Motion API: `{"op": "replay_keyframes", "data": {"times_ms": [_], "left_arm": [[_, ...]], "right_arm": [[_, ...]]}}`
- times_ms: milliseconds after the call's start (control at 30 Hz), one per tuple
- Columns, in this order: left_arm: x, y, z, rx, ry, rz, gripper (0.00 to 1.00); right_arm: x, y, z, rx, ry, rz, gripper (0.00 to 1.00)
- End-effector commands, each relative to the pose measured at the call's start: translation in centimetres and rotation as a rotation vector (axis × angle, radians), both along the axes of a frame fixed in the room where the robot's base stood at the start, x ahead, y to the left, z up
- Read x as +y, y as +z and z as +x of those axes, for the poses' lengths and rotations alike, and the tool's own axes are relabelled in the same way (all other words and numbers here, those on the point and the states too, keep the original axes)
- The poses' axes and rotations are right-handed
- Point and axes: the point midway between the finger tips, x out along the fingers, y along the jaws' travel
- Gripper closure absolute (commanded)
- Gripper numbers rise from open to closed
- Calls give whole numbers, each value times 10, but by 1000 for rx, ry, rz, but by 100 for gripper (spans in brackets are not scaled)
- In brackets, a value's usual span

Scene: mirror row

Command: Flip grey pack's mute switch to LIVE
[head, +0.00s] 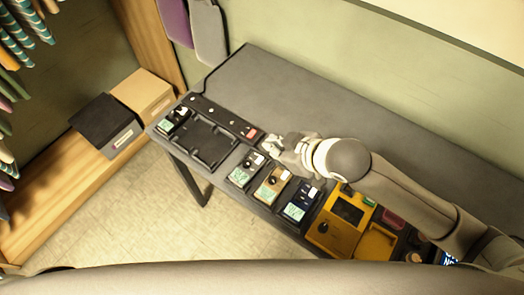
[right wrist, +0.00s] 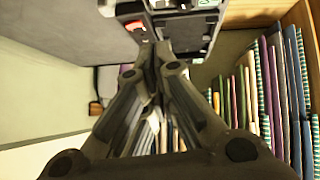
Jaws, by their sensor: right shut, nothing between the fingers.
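Three small packs with green screens stand in a row on the dark table (head: 300,105): a grey-looking pack (head: 245,168), a tan pack (head: 271,185) and a dark blue pack (head: 300,203). Another dark pack (head: 173,121) sits in the black tray at the left. My right gripper (head: 270,146) is shut and empty, just above and right of the grey-looking pack. In the right wrist view its closed fingers (right wrist: 152,48) point toward the black strip. The mute switch is too small to read. My left gripper is not in view.
A black tray (head: 212,160) and a black strip with a red part (head: 250,133) lie left of the gripper. A yellow box (head: 345,222) stands right of the packs. The table's back half is clear. Two boxes, black (head: 105,127) and tan (head: 145,95), stand on a wooden shelf.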

Motion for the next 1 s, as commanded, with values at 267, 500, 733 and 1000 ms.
{"op": "replay_keyframes", "data": {"times_ms": [267,500,733,1000], "left_arm": [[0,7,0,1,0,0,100],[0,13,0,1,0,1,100],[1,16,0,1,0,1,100],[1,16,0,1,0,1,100]], "right_arm": [[24,-33,25,2,0,0,100],[35,-64,40,4,-1,-3,100],[34,-87,42,1,1,-1,100],[33,-92,42,-1,2,0,100]]}}
